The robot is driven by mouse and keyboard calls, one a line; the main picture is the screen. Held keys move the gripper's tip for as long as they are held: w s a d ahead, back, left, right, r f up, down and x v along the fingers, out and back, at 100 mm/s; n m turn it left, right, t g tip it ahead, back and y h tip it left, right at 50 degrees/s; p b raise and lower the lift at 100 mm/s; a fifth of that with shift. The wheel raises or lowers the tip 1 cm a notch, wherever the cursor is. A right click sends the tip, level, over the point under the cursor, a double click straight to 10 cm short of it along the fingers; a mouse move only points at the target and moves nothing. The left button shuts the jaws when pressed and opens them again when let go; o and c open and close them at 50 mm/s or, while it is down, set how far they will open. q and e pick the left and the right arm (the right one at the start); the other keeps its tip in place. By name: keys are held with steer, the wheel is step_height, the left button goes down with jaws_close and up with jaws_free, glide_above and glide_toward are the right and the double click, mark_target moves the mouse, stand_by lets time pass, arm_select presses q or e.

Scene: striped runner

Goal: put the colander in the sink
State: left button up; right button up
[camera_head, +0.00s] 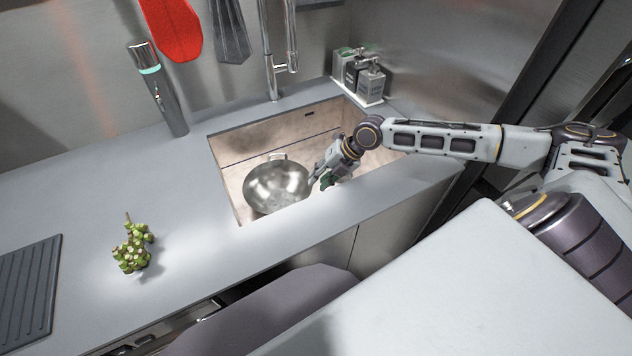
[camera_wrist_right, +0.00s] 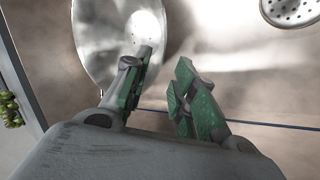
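The colander (camera_head: 277,186) is a shiny metal bowl with a loop handle at its far rim. It lies within the left part of the sink opening and looks tilted; I cannot tell how it rests on the bottom. The sink (camera_head: 236,165) is a rectangular, brownish basin set in the grey counter. My right gripper (camera_head: 314,181) is over the sink, just right of the colander. In the right wrist view its green-padded fingers (camera_wrist_right: 164,62) are apart, with nothing seen between them; the colander (camera_wrist_right: 92,35) is behind the left finger. My left gripper is out of view.
A tap (camera_head: 273,75) stands behind the sink, and soap bottles (camera_head: 369,82) stand at its back right corner. A dark cylinder (camera_head: 165,100), a green knobbly item (camera_head: 133,248) and a ridged black mat (camera_head: 28,290) are on the counter left. The drain (camera_wrist_right: 292,10) shows in the wrist view.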

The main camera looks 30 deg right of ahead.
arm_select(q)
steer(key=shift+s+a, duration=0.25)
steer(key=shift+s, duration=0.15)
arm_select(e)
steer(key=shift+v, duration=1)
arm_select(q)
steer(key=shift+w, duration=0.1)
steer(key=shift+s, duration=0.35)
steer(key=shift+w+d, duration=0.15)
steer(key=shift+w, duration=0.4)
arm_select(e)
steer(key=shift+o, duration=0.7)
